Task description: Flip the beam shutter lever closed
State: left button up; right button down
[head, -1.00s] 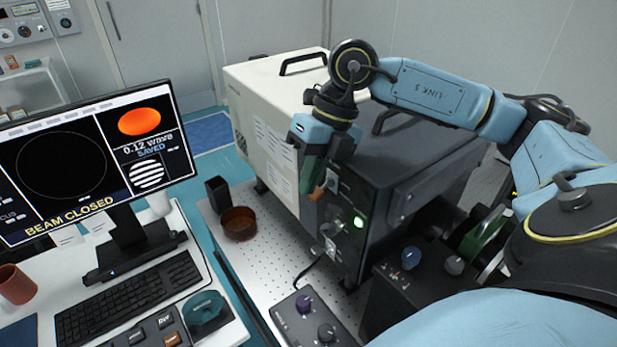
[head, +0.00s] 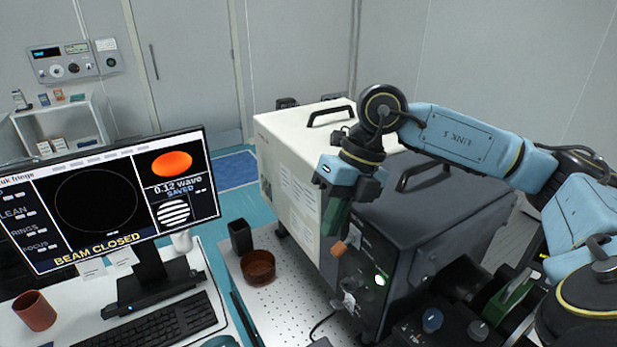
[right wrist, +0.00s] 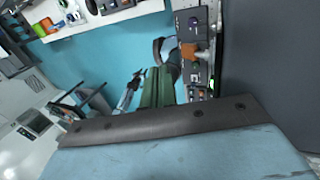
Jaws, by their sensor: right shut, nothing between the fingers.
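The shutter lever has an orange tip (head: 340,248) and sits on the front panel of the dark instrument box (head: 425,208). Its tip points down and left in the head view. An orange handle also shows in the right wrist view (right wrist: 188,50). My right gripper (head: 333,231), with green fingers, is shut and empty just above and left of the lever tip; whether they touch I cannot tell. The green fingers also show in the right wrist view (right wrist: 157,76). The monitor (head: 110,200) reads "BEAM CLOSED".
A white box (head: 290,190) stands behind. A keyboard (head: 150,325) lies left.

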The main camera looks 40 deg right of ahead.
pick_arm(q)
jog(key=shift+r, duration=0.3)
pick_arm(e)
jog(key=a+r, duration=0.5)
jog(key=r, duration=0.4)
jog(key=shift+w+a+r, duration=0.2)
jog(key=shift+w+r, duration=0.05)
jog(key=shift+w, duration=0.05)
